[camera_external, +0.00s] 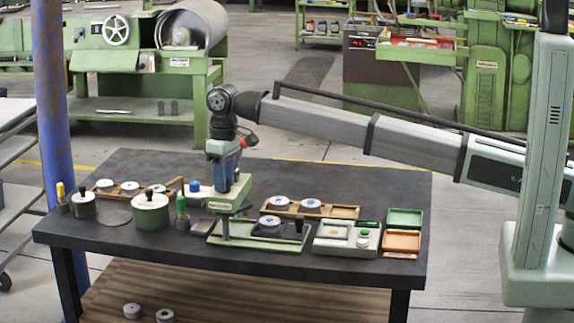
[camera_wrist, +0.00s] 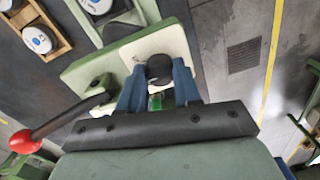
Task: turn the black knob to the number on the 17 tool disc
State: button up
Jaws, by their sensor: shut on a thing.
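My gripper (camera_external: 228,186) is over the top of a green bench press (camera_external: 226,202). In the wrist view, the blue fingers of my gripper (camera_wrist: 158,80) are shut on the black knob (camera_wrist: 159,67), one on each side. The knob stands on a cream plate (camera_wrist: 183,45) on the press top. No number or mark can be read around it. A pale disc (camera_external: 268,223) sits on the press base. Other discs (camera_external: 310,205) lie in wooden trays; which disc is the 17 tool disc cannot be told.
A lever with a red ball (camera_wrist: 26,142) sticks out from the press. A small panel box (camera_external: 347,239) and green and orange bins (camera_external: 403,241) stand to the right. A green canister (camera_external: 151,212) stands to the left. The table's right end (camera_external: 400,190) is fairly clear.

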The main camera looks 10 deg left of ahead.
jog(key=o, duration=1.1)
jog(key=shift+c, duration=0.2)
jog(key=shift+r, duration=0.1)
notch_tip(320, 180, up, 14)
jog(key=shift+w, duration=0.35)
jog(key=shift+f, duration=0.2)
